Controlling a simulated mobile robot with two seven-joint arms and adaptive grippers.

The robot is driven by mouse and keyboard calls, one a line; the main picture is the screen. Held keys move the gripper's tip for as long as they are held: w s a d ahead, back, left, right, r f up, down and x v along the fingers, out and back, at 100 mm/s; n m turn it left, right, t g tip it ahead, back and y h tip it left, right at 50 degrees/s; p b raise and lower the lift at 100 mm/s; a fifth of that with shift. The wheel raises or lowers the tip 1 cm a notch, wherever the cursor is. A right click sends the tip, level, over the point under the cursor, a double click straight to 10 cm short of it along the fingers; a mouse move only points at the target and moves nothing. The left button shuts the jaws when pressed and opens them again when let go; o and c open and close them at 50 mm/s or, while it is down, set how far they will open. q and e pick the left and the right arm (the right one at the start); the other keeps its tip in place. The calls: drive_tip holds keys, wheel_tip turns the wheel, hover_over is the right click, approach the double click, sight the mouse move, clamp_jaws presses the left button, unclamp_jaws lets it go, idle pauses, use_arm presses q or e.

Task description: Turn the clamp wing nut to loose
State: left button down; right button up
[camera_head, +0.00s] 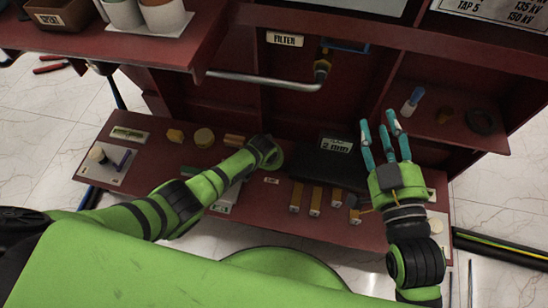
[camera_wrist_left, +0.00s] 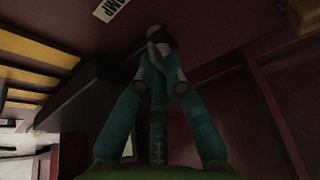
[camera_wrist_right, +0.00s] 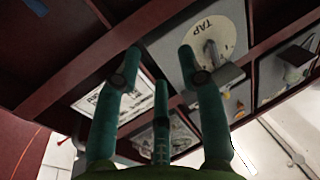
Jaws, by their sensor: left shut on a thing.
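The clamp wing nut appears as a small grey part (camera_wrist_left: 158,42) between the fingertips of my left gripper (camera_wrist_left: 157,68), under a label ending in "MP" (camera_wrist_left: 111,9). The left fingers are closed on it, and the fingertips hide much of it. Its turn angle is too dark to tell. In the head view my left arm reaches down to the red cabinet, with the wrist (camera_head: 265,151) at the shelf's back and the fingers hidden. My right gripper (camera_head: 382,125) is open and empty, its fingers spread in front of the right side of the cabinet; it also shows in the right wrist view (camera_wrist_right: 158,66).
The lower red shelf (camera_head: 150,185) carries yellow blocks (camera_head: 315,201) and a dark box (camera_head: 318,168). A grey pipe (camera_head: 265,81) runs above, below a "FILTER" label (camera_head: 284,39). A "TAP" dial (camera_wrist_right: 212,40) faces my right gripper. Black cables (camera_head: 500,247) lie on the floor at right.

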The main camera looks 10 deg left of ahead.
use_arm(q)
drive_tip(key=shift+s+d+f+n, duration=0.1)
drive_tip(key=shift+d+n, duration=0.05)
drive_tip(key=shift+n, duration=0.55)
drive_tip(key=shift+n+y+p, duration=0.3)
drive_tip(key=shift+n+y, duration=0.1)
use_arm(e)
drive_tip(key=shift+s+d+f+m+g+h, duration=0.1)
drive_tip(key=shift+d+f+g+h, duration=0.3)
drive_tip(key=shift+f, duration=0.5)
drive_tip(key=shift+s+d+f+m+g+h, duration=0.15)
drive_tip(key=shift+f+g, duration=0.4)
drive_tip(key=shift+f, duration=0.35)
drive_tip(key=shift+w+d+f+m+g+h, duration=0.15)
drive_tip(key=shift+d+f+g, duration=0.25)
drive_tip(key=shift+f, duration=0.5)
drive_tip(key=shift+s+a, duration=0.1)
drive_tip(key=shift+s, duration=0.05)
use_arm(q)
drive_tip(key=c, duration=1.3)
unclamp_jaws()
drive_tip(key=shift+r, duration=0.2)
drive_tip(key=v, duration=1.1)
drive_tip(key=shift+r, duration=0.3)
